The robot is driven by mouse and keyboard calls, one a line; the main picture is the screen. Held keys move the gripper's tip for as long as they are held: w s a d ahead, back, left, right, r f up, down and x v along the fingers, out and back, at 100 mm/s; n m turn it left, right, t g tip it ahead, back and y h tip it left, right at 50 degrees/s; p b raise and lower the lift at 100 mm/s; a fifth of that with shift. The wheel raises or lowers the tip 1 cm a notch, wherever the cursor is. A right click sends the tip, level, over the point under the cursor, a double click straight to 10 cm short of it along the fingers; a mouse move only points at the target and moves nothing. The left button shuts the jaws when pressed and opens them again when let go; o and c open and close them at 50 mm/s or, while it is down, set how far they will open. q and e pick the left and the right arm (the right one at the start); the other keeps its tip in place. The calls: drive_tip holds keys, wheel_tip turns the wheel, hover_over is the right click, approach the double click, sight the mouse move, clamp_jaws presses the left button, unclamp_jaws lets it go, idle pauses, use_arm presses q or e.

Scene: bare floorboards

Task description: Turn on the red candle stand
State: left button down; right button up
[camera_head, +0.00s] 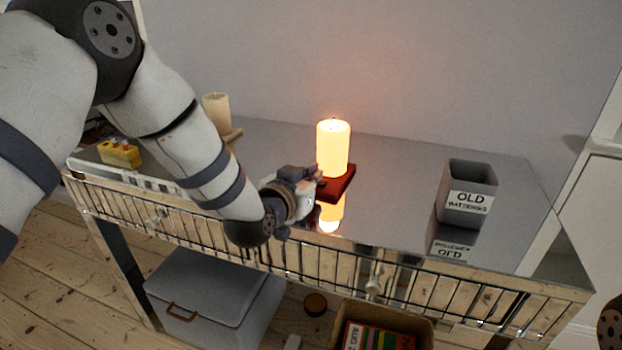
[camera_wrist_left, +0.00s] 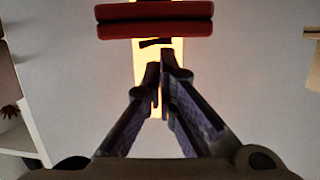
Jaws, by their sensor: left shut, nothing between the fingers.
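The red candle stand (camera_head: 340,186) sits on the mirrored tabletop (camera_head: 400,185), and its candle (camera_head: 333,147) glows bright yellow-orange. In the left wrist view the red stand (camera_wrist_left: 155,22) lies across the top, just beyond my fingertips, with the glow below it. My left gripper (camera_head: 318,184) is at the stand's left front side; its fingers (camera_wrist_left: 163,72) are shut with nothing between them. I cannot tell whether the fingertips touch the stand.
An unlit candle (camera_head: 216,111) on a wooden stand is behind my left arm. A yellow object (camera_head: 120,153) stands at the table's left end. A grey "OLD BATTERIES" bin (camera_head: 468,190) stands at right. Below are a grey lidded box (camera_head: 215,295) and a crate of books (camera_head: 382,325).

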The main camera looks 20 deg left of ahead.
use_arm(q)
drive_tip(key=shift+w+r, duration=0.3)
drive_tip(key=shift+w, duration=0.25)
wheel_tip(320, 180, up, 5)
drive_tip(key=p, duration=0.3)
drive_tip(key=s+a, duration=0.2)
drive_tip(key=s, duration=0.8)
drive_tip(key=shift+s+r+p, duration=0.2)
drive_tip(key=shift+r+p, duration=0.15)
drive_tip(key=shift+p, duration=0.1)
use_arm(e)
drive_tip(key=w+r+t, duration=0.1)
drive_tip(key=w+r, duration=0.3)
drive_tip(key=w, duration=0.1)
drive_tip(key=shift+r+t, duration=0.35)
drive_tip(key=shift+t, duration=0.05)
drive_tip(key=shift+a, duration=0.1)
use_arm(q)
drive_tip(key=s+a+f+n+g, duration=0.1)
drive_tip(key=s+f+g, duration=0.8)
drive_tip(key=s+f, duration=1.25)
drive_tip(key=s+a+f+g+y, duration=0.1)
drive_tip(key=s+f+g, duration=0.2)
drive_tip(key=s, duration=0.8)
drive_tip(key=s+a+f+n+g, duration=0.1)
drive_tip(key=s+f+g, duration=0.3)
drive_tip(key=s, duration=0.8)
drive_tip(key=shift+s+a+f+g+y, duration=0.2)
drive_tip(key=shift+a+g+y, duration=0.2)
drive_tip(key=shift+a+g, duration=0.15)
